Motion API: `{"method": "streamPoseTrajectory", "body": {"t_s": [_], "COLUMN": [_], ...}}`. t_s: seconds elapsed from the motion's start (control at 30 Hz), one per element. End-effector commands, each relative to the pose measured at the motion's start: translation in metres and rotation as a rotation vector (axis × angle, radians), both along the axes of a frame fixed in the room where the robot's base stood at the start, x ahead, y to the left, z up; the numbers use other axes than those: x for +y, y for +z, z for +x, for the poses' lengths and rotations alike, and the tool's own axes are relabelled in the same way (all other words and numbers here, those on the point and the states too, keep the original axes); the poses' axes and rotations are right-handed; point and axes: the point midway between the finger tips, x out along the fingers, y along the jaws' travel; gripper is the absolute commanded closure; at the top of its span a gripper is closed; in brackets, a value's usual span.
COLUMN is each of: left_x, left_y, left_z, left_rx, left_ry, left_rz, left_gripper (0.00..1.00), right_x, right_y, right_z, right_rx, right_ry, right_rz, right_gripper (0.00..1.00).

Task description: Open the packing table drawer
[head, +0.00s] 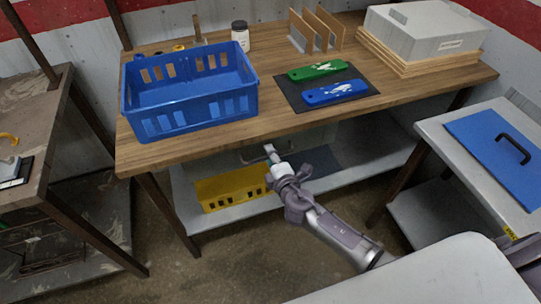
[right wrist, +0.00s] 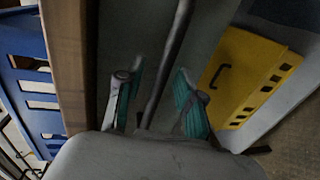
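The packing table (head: 190,137) has a wooden top, and a grey drawer front (right wrist: 130,30) shows under its front edge in the right wrist view. A dark bar handle (right wrist: 166,70) runs along that front; in the head view the handle (head: 250,158) is partly hidden by my gripper. My right gripper (head: 270,153) is at the handle below the table edge. In the right wrist view its teal-padded fingers (right wrist: 157,98) are apart, one on each side of the bar, with gaps visible. The drawer looks shut. My left gripper is not in view.
A yellow bin (head: 228,190) stands on the lower shelf (head: 222,217) close to my right gripper. A blue crate (head: 195,115), green and blue tools and a grey box (head: 425,32) are on the tabletop. A side table with a blue panel (head: 490,150) stands at the right.

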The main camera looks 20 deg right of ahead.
Motion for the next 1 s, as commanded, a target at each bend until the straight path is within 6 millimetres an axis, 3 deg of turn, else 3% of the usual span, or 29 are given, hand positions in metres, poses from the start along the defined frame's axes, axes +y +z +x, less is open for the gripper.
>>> {"method": "streamPoseTrajectory", "body": {"t_s": [0.3, 0.5, 0.53, 1.0], "left_x": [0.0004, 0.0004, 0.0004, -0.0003], "left_y": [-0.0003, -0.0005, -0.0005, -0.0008], "left_z": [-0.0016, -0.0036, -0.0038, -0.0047], "left_rx": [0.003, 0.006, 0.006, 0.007], "left_ry": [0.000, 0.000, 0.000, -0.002], "left_rz": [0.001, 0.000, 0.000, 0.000], "left_gripper": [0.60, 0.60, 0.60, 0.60], "right_x": [0.0001, -0.0001, -0.0001, -0.0004], "right_y": [-0.0005, -0.0004, -0.0004, -0.0010], "right_z": [0.0023, 0.0022, 0.0022, 0.0003], "right_rx": [0.000, 0.000, 0.000, 0.001], "right_ry": [0.000, 0.000, 0.000, -0.001], "right_rz": [0.000, 0.000, 0.000, 0.000], "right_gripper": [0.65, 0.98, 1.00, 1.00]}}
